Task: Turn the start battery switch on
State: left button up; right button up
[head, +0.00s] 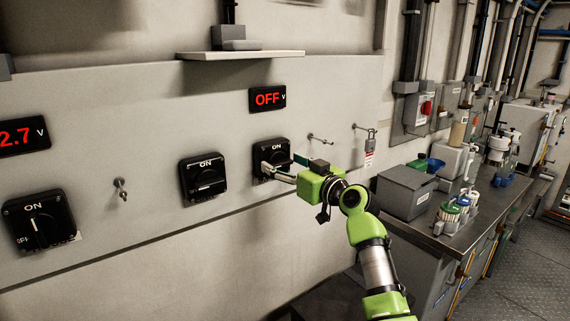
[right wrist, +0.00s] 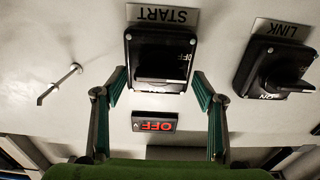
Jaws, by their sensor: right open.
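The start battery switch (head: 281,149) is a black square box with a rotary knob on the grey wall panel, below a display (head: 267,97) reading OFF in red. In the right wrist view, which is upside down, the switch (right wrist: 160,45) sits beside a START label (right wrist: 163,15), and its dark knob faces me. My right gripper (head: 277,168) is at this switch. In the right wrist view, its open fingers (right wrist: 161,78) are spread on either side of the knob, with nothing held between them. Whether a fingertip touches the switch is unclear. My left gripper is out of view.
The LINK switch (right wrist: 272,72) is beside the start switch; it also shows in the head view (head: 203,178). Another switch (head: 40,220) is further left. Wall hooks (head: 121,188) and a shelf (head: 240,55) project nearby. A cluttered bench (head: 430,225) stands at right.

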jog(key=c, duration=1.1)
jog(key=m+p, duration=0.1)
jog(key=m, duration=0.2)
jog(key=shift+d+m, duration=0.1)
jog(key=shift+m, duration=0.3)
jog(key=m+p, duration=0.2)
jog(key=m, duration=0.2)
jog(key=shift+w+r+m, duration=0.1)
jog(key=shift+m, duration=0.2)
jog(key=m+p, duration=0.3)
jog(key=m, duration=0.2)
jog(key=shift+d, duration=0.1)
jog(key=shift+w+d+f+m+p, duration=0.15)
jog(key=shift+m+p, duration=0.45)
jog(key=shift+m, duration=0.5)
jog(key=shift+s+a+f+m+p, duration=0.1)
jog(key=shift+m+p, duration=0.45)
jog(key=shift+m, duration=0.55)
